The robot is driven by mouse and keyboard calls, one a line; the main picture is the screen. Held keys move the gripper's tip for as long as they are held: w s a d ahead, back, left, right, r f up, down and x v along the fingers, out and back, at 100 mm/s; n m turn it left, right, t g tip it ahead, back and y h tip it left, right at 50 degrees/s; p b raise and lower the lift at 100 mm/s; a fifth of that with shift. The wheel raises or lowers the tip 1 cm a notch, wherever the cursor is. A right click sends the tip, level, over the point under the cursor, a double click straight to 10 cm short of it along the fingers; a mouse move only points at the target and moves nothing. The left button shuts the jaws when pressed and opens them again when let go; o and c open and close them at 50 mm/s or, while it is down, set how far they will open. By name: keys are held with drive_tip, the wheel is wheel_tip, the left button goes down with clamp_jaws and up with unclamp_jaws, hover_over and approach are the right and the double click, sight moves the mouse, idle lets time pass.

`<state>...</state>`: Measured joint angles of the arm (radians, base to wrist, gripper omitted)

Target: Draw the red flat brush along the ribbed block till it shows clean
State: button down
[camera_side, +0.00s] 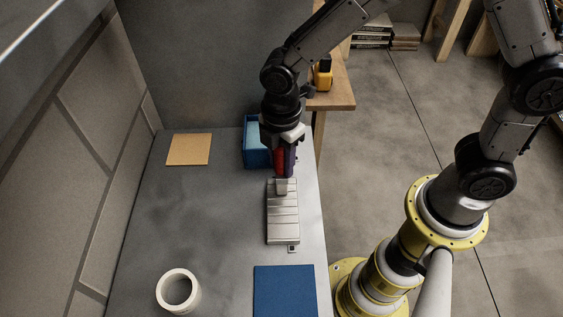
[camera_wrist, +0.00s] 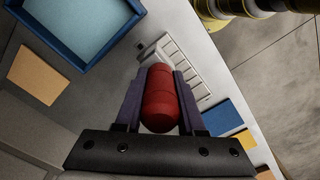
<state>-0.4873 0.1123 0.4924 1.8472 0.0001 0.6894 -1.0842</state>
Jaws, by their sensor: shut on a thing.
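My gripper (camera_side: 283,162) is shut on the red flat brush (camera_side: 279,161), and its two dark fingers flank the red handle (camera_wrist: 160,100) in the wrist view. The brush points down, with its pale head at the far end of the ribbed block (camera_side: 283,222). The head seems to touch the block's top, but the contact is too small to be sure. The block is pale grey with crosswise grooves and lies lengthwise on the bench. It also shows beyond the brush in the wrist view (camera_wrist: 184,66). The surface under the brush head is hidden.
A blue tray (camera_side: 251,134) stands just behind my gripper. A tan square (camera_side: 188,149) lies at the back left, a blue mat (camera_side: 285,291) in front of the block, and a white ring (camera_side: 163,293) at the front left. The bench left of the block is clear.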

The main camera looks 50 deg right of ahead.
drive_tip(key=shift+s, duration=0.1)
drive_tip(key=shift+s+a, duration=3.85)
wheel_tip(320, 180, up, 8)
